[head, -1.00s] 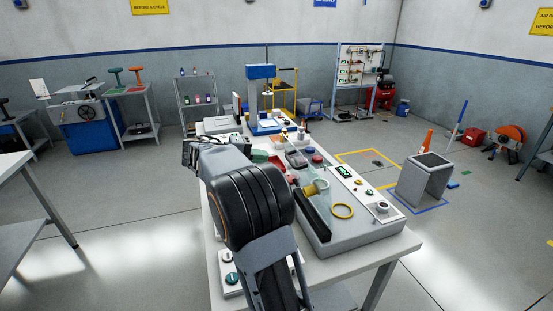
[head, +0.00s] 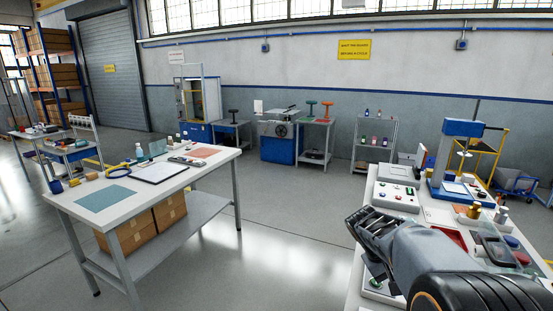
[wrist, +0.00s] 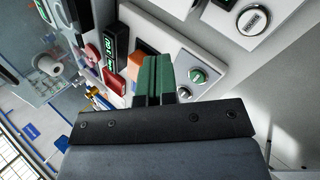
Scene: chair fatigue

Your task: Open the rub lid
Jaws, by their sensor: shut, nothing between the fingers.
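My gripper (head: 366,222) is over the left side of the right-hand workbench in the head view. In the wrist view its green-padded fingers (wrist: 153,78) are together, with nothing visible between them. I cannot clearly pick out the rub lid. A clear, glass-like panel (head: 494,248) shows among the bench devices at the right of the head view, partly hidden by my arm; I cannot tell if it is the lid. A pale see-through surface also shows at the left of the wrist view, apart from the fingers.
A control box with buttons (head: 396,197) and a blue press (head: 455,150) stand on this bench. In the wrist view a green-lit display (wrist: 109,50) and a knob panel (wrist: 199,76) are close to the fingers. A white table (head: 110,176) stands left, with open floor between.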

